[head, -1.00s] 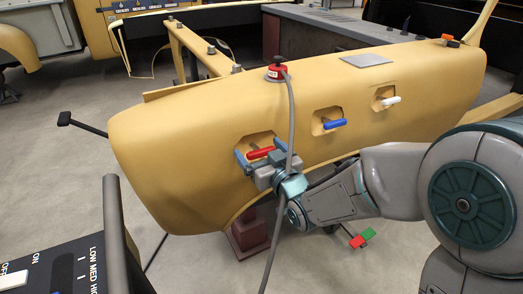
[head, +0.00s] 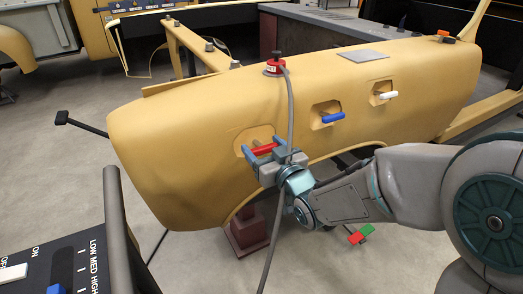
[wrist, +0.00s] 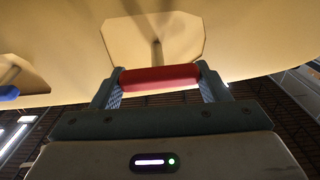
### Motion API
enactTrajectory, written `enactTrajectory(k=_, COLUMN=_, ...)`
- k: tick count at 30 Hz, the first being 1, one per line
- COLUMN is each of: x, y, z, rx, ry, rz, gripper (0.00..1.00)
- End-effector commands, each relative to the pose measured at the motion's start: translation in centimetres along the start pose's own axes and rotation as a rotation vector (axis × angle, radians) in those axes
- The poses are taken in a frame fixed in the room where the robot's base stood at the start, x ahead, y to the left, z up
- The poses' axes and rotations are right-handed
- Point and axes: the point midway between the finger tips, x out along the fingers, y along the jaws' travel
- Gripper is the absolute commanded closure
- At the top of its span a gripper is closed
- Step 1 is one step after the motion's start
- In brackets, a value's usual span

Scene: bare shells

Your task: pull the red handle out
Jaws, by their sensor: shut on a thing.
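The red handle (head: 264,149) is the leftmost of three handles on the yellow shell (head: 190,135). It stands out from its recessed plate on a stem. In the wrist view the red handle (wrist: 159,78) lies crosswise between my two fingers, with the stem behind it running into the shell. My gripper (head: 263,148) is shut on the red handle, one finger at each end of the bar. In the wrist view my gripper (wrist: 159,84) fills the lower part.
A blue handle (head: 332,118) and a white handle (head: 387,95) sit to the right on the same shell. A grey cable (head: 290,110) hangs from a red button (head: 274,66) on top, passing close by my gripper. A dark control panel (head: 70,262) stands at the lower left.

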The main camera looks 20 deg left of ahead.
Motion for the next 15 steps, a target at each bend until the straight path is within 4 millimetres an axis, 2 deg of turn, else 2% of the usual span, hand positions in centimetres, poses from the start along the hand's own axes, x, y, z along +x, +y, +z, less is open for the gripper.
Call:
enactTrajectory(k=3, x=-0.11, y=-0.24, z=0.13, rx=0.001, ry=-0.004, rz=-0.008, gripper=0.72)
enactTrajectory(k=4, x=-0.12, y=-0.20, z=0.13, rx=0.001, ry=-0.004, rz=-0.007, gripper=0.26)
enactTrajectory(k=6, x=-0.13, y=-0.10, z=0.11, rx=0.001, ry=-0.004, rz=-0.005, gripper=0.09)
enactTrajectory(k=15, x=-0.25, y=0.16, z=0.06, rx=0.001, ry=-0.002, rz=0.000, gripper=0.09)
